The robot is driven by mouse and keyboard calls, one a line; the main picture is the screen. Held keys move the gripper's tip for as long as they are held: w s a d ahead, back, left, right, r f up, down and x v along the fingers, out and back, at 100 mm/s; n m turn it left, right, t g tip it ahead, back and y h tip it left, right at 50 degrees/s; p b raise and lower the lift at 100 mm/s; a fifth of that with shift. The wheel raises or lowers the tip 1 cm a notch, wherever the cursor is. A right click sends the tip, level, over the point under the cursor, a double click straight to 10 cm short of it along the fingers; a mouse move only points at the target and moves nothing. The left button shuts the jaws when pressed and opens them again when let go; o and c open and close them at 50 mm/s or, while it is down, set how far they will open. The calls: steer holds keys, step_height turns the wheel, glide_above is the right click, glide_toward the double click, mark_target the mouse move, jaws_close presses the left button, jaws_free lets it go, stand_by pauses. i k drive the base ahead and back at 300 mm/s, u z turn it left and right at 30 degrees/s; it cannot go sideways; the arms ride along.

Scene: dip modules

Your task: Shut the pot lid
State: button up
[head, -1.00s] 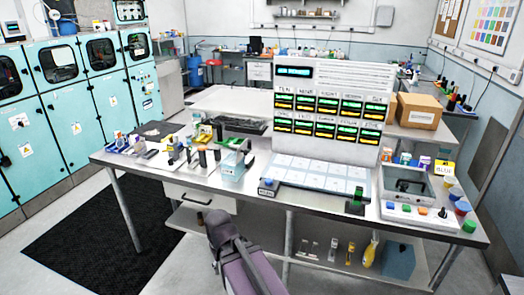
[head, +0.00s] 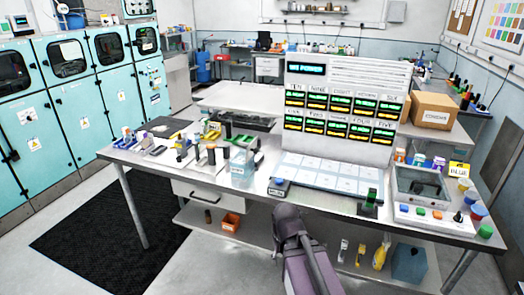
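I cannot tell for sure which thing is the pot with the lid. Several small round pots stand at the right end of the metal workbench: a blue one (head: 477,213), a green one (head: 485,231) and a yellow-topped one (head: 465,186). They are too small to tell whether any lid is open. A grey case with a dark window (head: 422,188) stands just left of them. My arm (head: 300,250) rises from the bottom edge, in front of the bench. Its gripper does not show, and no contact with anything on the bench can be seen.
A tall display panel (head: 342,108) stands on the bench behind a pale tile tray (head: 318,174). Bottles and small parts crowd the left half. A cardboard box (head: 433,110) stands behind right. An orange bin (head: 231,222) is on the lower shelf. Floor at front left is open.

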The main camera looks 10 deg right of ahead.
mark_target(252, 149)
steer(key=u, duration=0.05)
steer(key=i, duration=1)
steer(key=z, duration=0.05)
